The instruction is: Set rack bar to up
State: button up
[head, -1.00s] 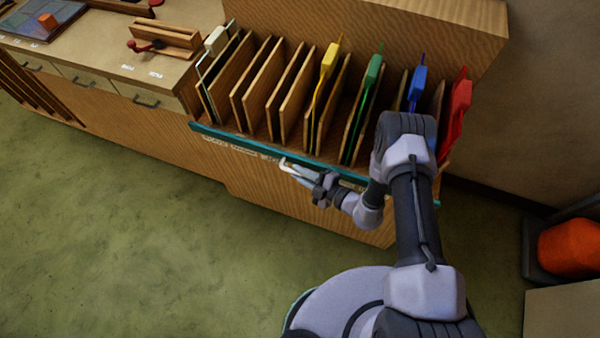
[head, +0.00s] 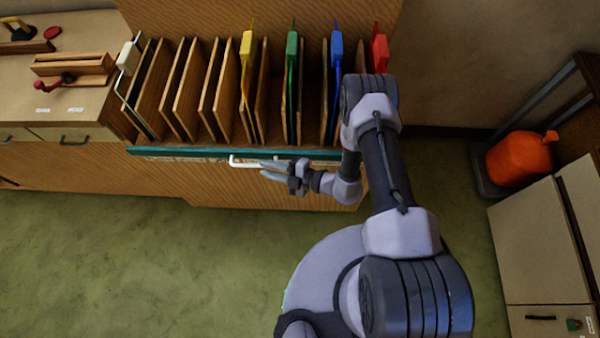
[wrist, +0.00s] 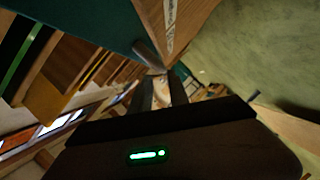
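The rack bar (head: 170,151) is a teal rail along the front lower edge of the rack. It also shows in the wrist view (wrist: 110,25) at the upper left. A white bent handle (head: 240,164) stands out from its front. My gripper (head: 263,170) is in front of the bar at this handle, pointing left. Its two fingers are apart, with a gap between them in the wrist view (wrist: 161,92). The handle's right part is hidden by the fingers, and I cannot tell whether they touch it.
Wooden dividers and panels stand in the rack, with yellow (head: 246,45), green (head: 292,45), blue (head: 336,45) and red (head: 380,48) tags. A bench with drawers (head: 75,133) is at the left. An orange can (head: 520,158) stands at the right. The green floor is clear.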

jog(key=p+v, duration=0.1)
jog(key=v, duration=1)
jog(key=shift+s+d+r, duration=0.1)
notch_tip(320, 180, up, 23)
jog(key=n+g+h+b, duration=0.3)
jog(key=n+g, duration=0.4)
jog(key=n, duration=1.5)
jog(key=s+d+r+n+t+h+b, duration=0.1)
jog(key=s+d+r+n+t+h, duration=0.2)
jog(key=r+n, duration=0.4)
jog(key=s+d+r+n+t+h+b, duration=0.1)
jog(key=s+d+r+n+t+h, duration=0.2)
jog(key=n, duration=1)
jog(key=s+d+r+h, duration=0.1)
jog(key=s+r+h, duration=0.2)
jog(key=s+r, duration=0.1)
jog(key=shift+s+d+r+n+t+b, duration=0.2)
jog(key=shift+s+n+t+b, duration=0.15)
jog(key=shift+s, duration=0.2)
